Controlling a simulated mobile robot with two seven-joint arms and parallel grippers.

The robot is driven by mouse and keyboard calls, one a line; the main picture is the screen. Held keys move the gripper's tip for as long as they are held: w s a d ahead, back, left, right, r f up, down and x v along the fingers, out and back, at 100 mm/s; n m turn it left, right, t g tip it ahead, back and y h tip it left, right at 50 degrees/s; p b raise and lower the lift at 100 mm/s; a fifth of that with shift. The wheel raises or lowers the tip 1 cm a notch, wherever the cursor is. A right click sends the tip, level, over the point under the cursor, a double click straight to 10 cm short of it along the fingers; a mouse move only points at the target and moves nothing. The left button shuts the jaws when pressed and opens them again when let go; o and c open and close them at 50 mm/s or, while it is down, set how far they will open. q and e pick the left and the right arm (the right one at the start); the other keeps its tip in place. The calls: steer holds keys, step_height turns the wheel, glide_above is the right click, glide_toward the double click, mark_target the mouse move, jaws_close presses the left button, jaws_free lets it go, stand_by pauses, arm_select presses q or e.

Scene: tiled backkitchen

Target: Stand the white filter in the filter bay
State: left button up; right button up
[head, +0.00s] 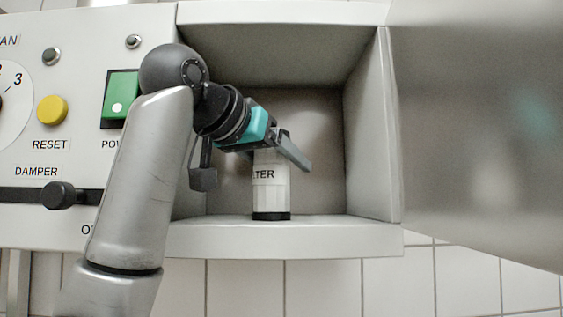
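The white filter (271,190) is an upright cylinder with a dark base band and black lettering ending in "TER". It is inside the open filter bay (373,120), its base at the bay floor near the front lip. I cannot tell whether the base touches the floor. My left gripper (291,152), with a teal band, reaches in from the left at the filter's upper part. One grey finger crosses in front of the filter near its top. The other finger is hidden, so the grip is unclear. My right gripper is out of view.
A large grey panel (480,130), like an open door, stands at the right of the bay. The control panel at the left has a yellow reset button (52,110), a green power switch (121,92) and a damper slider (60,195). The bay's right side is empty.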

arm_select(q)
steer(key=o, duration=0.4)
steer(key=shift+o, duration=0.2)
steer(key=shift+r, duration=0.15)
steer(key=b+v, duration=0.3)
steer(key=v, duration=0.9)
steer(key=shift+r, duration=0.1)
